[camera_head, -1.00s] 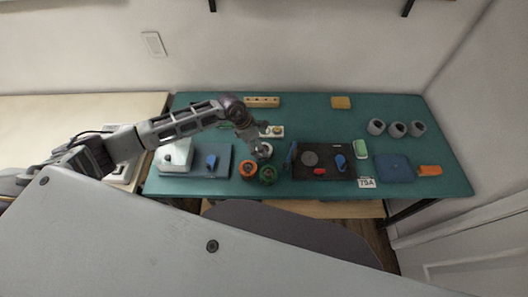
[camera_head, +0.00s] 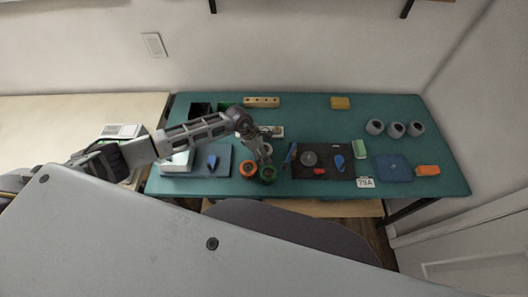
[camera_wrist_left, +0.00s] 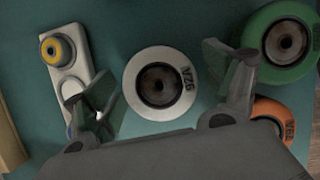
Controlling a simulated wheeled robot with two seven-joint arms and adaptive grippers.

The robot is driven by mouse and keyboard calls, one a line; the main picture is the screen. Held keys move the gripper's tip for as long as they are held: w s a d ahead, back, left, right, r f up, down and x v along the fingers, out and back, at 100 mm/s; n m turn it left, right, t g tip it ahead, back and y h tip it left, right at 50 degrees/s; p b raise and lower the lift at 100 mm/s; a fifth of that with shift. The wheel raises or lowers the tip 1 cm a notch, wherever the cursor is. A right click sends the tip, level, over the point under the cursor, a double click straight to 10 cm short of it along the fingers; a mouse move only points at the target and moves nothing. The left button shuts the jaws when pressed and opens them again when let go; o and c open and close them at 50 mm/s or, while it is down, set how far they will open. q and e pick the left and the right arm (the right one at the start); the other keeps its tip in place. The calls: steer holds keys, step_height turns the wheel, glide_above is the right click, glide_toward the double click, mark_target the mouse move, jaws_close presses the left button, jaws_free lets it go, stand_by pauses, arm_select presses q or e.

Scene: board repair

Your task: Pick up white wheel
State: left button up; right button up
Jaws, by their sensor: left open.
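The white wheel (camera_wrist_left: 138,84), a white ring with a dark hub and lettering, lies flat on the green table in the left wrist view. My left gripper (camera_wrist_left: 162,88) is open above it, with one finger on each side of the wheel. No grip on the wheel shows. In the head view my left gripper (camera_head: 264,156) reaches down from the left and mostly hides the wheel.
A green wheel (camera_wrist_left: 258,48) and an orange wheel (camera_wrist_left: 270,104) lie close to the white one. A white part with a yellow ring (camera_wrist_left: 64,62) is on the other side. In the head view, a dark mat with tools (camera_head: 325,170) lies to the right.

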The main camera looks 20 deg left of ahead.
arm_select(q)
steer(key=shift+c, duration=0.2)
steer(key=c, duration=1.1)
steer(key=shift+r, duration=0.2)
steer(key=shift+r+b, duration=0.65)
steer(key=shift+r, duration=4.2)
